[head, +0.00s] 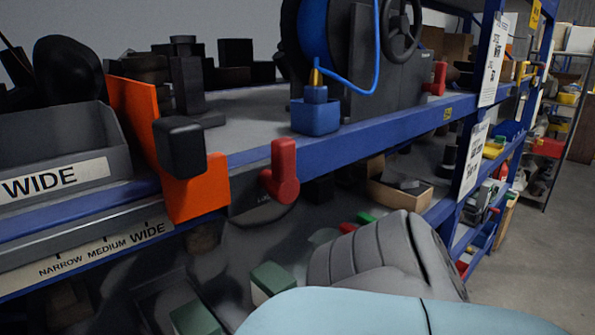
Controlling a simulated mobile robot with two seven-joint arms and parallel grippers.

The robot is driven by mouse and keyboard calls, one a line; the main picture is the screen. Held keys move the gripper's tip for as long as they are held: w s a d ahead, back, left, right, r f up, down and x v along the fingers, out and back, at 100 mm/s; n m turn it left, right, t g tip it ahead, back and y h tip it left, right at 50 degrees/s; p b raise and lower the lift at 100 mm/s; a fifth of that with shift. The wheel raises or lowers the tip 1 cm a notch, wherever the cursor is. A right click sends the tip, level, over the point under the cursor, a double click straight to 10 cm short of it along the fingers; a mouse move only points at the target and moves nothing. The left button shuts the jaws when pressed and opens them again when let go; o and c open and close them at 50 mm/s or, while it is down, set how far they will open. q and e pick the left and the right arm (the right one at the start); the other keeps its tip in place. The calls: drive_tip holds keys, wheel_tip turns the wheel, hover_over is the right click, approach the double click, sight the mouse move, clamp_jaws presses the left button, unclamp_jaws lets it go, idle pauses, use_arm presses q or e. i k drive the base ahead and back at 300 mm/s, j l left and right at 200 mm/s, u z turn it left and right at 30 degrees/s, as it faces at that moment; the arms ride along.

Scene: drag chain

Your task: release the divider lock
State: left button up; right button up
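An orange divider (205,190) stands upright at the front edge of the blue shelf, beside a grey bin labelled WIDE. A dark block-shaped handle (180,147) sits on its front. A red lever (281,172) is fixed to the shelf's front rail just right of the divider, apart from it; its lower end hangs below the rail. Which of these parts is the divider lock cannot be told for sure. Neither of my grippers shows. Part of my arm crosses the lower right, below the lever and apart from it.
The grey bin (80,138) stands left of the divider. A blue block (315,116) and a reel with a blue hose (314,35) stand on the shelf to the right. A second red lever (436,78) is farther along. A label strip (100,250) reads NARROW, MEDIUM, WIDE.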

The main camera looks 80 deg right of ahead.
sight(281, 183)
drive_tip(key=k+z, duration=0.2)
drive_tip(key=z, duration=1.4)
drive_tip(key=i+j+z, duration=0.15)
drive_tip(key=z, duration=0.4)
drive_tip(key=k+l+u, duration=0.15)
drive_tip(key=u, duration=0.15)
drive_tip(key=k+l+u, duration=0.3)
drive_tip(key=i, duration=0.1)
